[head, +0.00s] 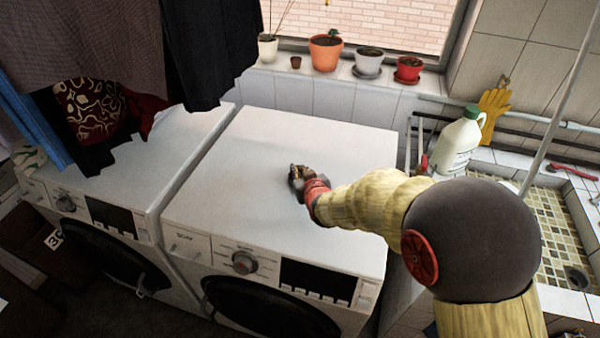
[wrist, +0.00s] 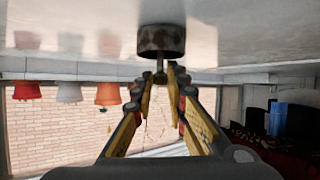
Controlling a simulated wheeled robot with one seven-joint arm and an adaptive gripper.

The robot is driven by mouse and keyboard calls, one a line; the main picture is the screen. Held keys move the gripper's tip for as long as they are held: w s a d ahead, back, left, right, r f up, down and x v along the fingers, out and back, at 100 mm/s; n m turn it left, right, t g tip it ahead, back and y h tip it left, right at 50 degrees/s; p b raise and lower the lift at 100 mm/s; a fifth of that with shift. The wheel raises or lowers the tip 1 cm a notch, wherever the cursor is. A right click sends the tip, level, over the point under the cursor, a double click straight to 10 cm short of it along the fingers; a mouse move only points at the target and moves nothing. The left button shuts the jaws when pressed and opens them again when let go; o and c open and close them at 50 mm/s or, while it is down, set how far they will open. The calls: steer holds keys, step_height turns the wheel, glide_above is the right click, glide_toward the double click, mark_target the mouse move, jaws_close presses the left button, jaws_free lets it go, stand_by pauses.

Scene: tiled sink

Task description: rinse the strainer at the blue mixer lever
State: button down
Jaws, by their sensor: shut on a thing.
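My gripper (head: 302,180) is over the top of the right-hand washing machine (head: 290,140). In the wrist view my gripper (wrist: 163,78) has its yellow fingers closed on the thin stem of a dark, mottled brown round piece (wrist: 161,40), which I take to be the strainer. It shows small and dark in the head view (head: 296,172), partly hidden by the fingers. I cannot tell whether it touches the white top. The tiled sink (head: 553,215) is at the right, partly hidden by my arm. I cannot make out a blue mixer lever.
A white jug (head: 457,143) stands between the machine and the sink. Yellow gloves (head: 493,108) hang behind it. A red-handled fitting (head: 572,171) is at the sink's back. Potted plants line the sill; dark clothes (head: 212,45) hang at left. The machine top around my gripper is clear.

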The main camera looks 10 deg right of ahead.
steer(key=shift+f, duration=0.2)
steer(key=c, duration=1.8)
jaws_free()
steer(key=shift+o, duration=0.2)
steer(key=shift+r, duration=0.15)
steer(key=shift+s+r, duration=0.1)
steer(key=shift+r, duration=0.1)
steer(key=s+d+r+m+g, duration=0.1)
steer(key=s+d+r, duration=0.3)
steer(key=s, duration=0.8)
steer(key=s+d+r+m+g+h+p, duration=0.1)
steer(key=s+d+r+g, duration=0.2)
steer(key=s+r, duration=0.4)
steer(key=s+d+r+g+h, duration=0.1)
steer(key=s+d+r+g, duration=0.2)
steer(key=s, duration=1.4)
step_height(320, 180, up, 3)
steer(key=shift+s+d+r+m+p, duration=0.2)
steer(key=shift+s+d+m+p, duration=0.15)
steer(key=shift+d, duration=0.8)
